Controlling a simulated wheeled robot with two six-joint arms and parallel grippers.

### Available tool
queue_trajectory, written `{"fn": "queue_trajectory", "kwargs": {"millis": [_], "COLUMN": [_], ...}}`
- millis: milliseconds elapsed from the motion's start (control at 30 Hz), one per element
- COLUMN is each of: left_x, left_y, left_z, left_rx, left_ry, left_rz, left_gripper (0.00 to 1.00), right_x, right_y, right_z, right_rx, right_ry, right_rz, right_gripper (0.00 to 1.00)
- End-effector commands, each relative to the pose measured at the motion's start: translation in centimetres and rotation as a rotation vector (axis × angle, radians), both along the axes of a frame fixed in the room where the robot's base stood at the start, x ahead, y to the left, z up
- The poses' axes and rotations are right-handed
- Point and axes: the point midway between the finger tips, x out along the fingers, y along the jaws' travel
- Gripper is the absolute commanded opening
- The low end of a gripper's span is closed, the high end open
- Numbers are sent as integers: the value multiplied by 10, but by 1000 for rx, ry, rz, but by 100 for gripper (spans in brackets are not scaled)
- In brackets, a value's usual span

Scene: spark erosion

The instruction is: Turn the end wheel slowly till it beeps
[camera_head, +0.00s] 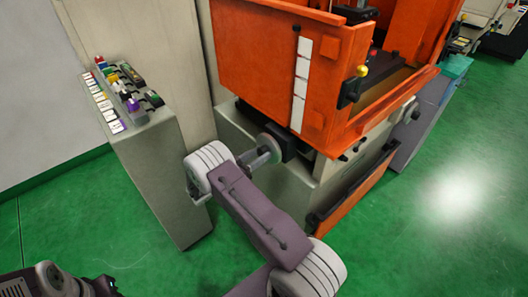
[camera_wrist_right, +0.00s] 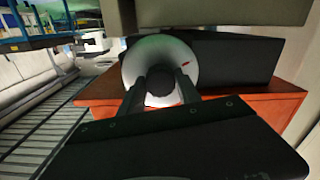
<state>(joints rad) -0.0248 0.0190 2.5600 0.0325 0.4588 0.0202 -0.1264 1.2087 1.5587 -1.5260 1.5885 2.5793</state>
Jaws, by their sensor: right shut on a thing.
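The end wheel (camera_head: 268,143) is a pale grey disc on the left side of the orange and beige machine, in front of a dark block. In the right wrist view the wheel (camera_wrist_right: 153,52) faces me, with a red mark on its upper right face. My right gripper (camera_wrist_right: 161,86) is shut on the wheel's dark round hub (camera_wrist_right: 160,88), one finger on each side. In the head view the right gripper is partly hidden by its own wrist. Only parts of my left arm show at the bottom left edge; its jaws cannot be made out.
A beige stand (camera_head: 163,175) with several small coloured and labelled items on top is close to the left of my right wrist. The orange machine housing (camera_head: 275,65) rises just behind the wheel. Green floor (camera_head: 430,225) is open at the right.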

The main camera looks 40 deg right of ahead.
Motion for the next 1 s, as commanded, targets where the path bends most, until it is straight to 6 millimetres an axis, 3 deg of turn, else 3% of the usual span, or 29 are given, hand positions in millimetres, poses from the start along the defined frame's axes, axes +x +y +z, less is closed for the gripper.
{"fn": "queue_trajectory", "kwargs": {"millis": [33, 100, 533, 1000], "left_x": [0, 0, 0, 0], "left_y": [0, 0, 0, 0], "left_z": [0, 0, -1, -18], "left_rx": [0, 0, 0, 0], "left_ry": [0, 0, 0, 0], "left_rz": [0, 0, 0, 0], "left_gripper": [36, 36, 36, 36], "right_x": [0, 0, 0, -3], "right_y": [0, 0, 2, 47], "right_z": [0, 0, 0, -2], "right_rx": [0, 0, 0, 1], "right_ry": [-1, -1, -2, -4], "right_rz": [0, 0, 1, 2], "right_gripper": [48, 63, 63, 63]}}
